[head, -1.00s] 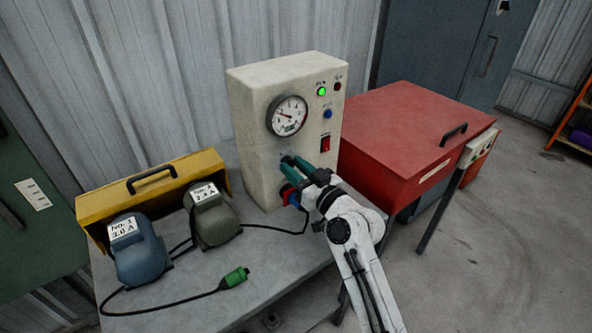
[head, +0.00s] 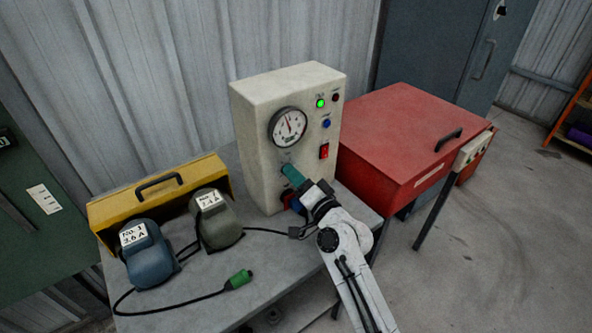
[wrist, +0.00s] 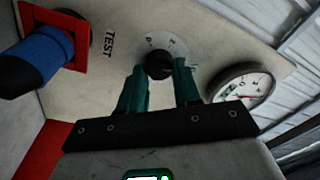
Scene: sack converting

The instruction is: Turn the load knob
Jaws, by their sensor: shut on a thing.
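The load knob (wrist: 158,66) is a small black dial on a pale plate marked with digits, seen in the wrist view on the front of the cream test box (head: 253,120). My gripper (wrist: 160,78) has its two green fingers closed around the knob, one on each side. In the head view my gripper (head: 288,170) reaches the box front below the gauge, and its fingers hide the knob. The round gauge (head: 288,127) has its needle near the top; it also shows in the wrist view (wrist: 242,88).
A red socket with a blue plug (wrist: 38,60) sits beside the knob. A green light (head: 320,103) glows, with a red switch (head: 324,151) below. Two motors (head: 150,262) (head: 216,220), a yellow case (head: 160,190) and a loose green plug (head: 238,279) are on the bench. A red cabinet (head: 410,135) stands right.

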